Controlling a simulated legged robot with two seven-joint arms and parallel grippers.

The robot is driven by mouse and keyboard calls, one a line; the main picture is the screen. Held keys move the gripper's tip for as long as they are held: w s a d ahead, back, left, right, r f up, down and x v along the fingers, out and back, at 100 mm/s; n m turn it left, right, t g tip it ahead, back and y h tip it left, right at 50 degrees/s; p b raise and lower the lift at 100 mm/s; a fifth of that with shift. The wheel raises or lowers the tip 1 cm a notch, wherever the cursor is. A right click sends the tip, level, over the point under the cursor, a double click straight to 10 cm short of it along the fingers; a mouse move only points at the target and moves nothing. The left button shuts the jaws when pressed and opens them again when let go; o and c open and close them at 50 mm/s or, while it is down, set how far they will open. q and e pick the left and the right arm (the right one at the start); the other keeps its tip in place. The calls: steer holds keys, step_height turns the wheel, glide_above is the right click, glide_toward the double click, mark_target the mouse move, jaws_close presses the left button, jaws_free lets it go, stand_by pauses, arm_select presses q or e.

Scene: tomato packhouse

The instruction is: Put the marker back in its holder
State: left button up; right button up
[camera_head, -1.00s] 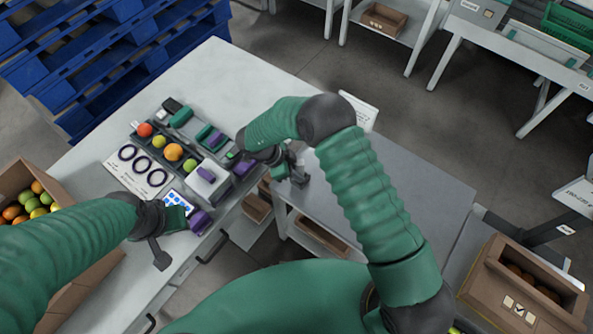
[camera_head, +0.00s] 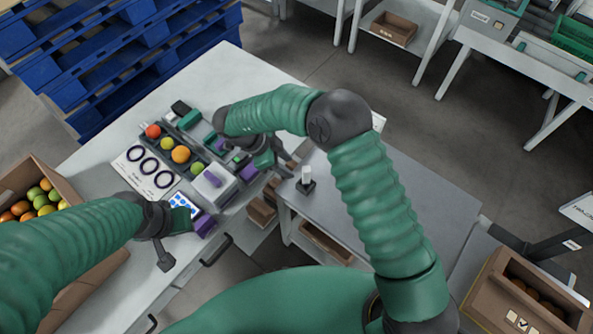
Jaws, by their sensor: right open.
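A small white upright piece, which looks like the marker (camera_head: 307,173), stands in a dark square base, which looks like its holder (camera_head: 306,186). Both are on the grey side table near its left edge. My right gripper (camera_head: 264,158) is open and to the left of the marker, apart from it, over the right edge of the white bench. My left gripper (camera_head: 180,219) is low over the front of the bench, far from the marker. Its jaw gap cannot be made out.
The grey table (camera_head: 400,190) is mostly clear. A cardboard fruit box (camera_head: 62,182) is at left.

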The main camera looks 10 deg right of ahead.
steer(key=w+d+r+n+t+y, duration=0.2)
steer(key=w+r+n+t, duration=0.3)
steer(key=w+r+t, duration=0.15)
steer(key=w+d+r+n+t+y, duration=0.2)
steer(key=w+r+n+t+y, duration=0.1)
steer(key=w+r+n+t, duration=0.4)
steer(key=s+d+f+n+g, duration=0.1)
steer(key=s+d+n+g, duration=0.1)
steer(key=s, duration=0.7)
steer(key=s+d+f+n+g, duration=0.2)
steer(key=s+d+n+g, duration=0.1)
steer(key=s, duration=0.7)
steer(key=s+d+f+n+g+y, duration=0.1)
steer(key=s+g, duration=0.4)
steer(key=s, duration=0.5)
steer(key=shift+d+f+n, duration=0.6)
steer(key=shift+d+n, duration=0.1)
steer(key=shift+d, duration=0.05)
steer(key=shift+s, duration=0.1)
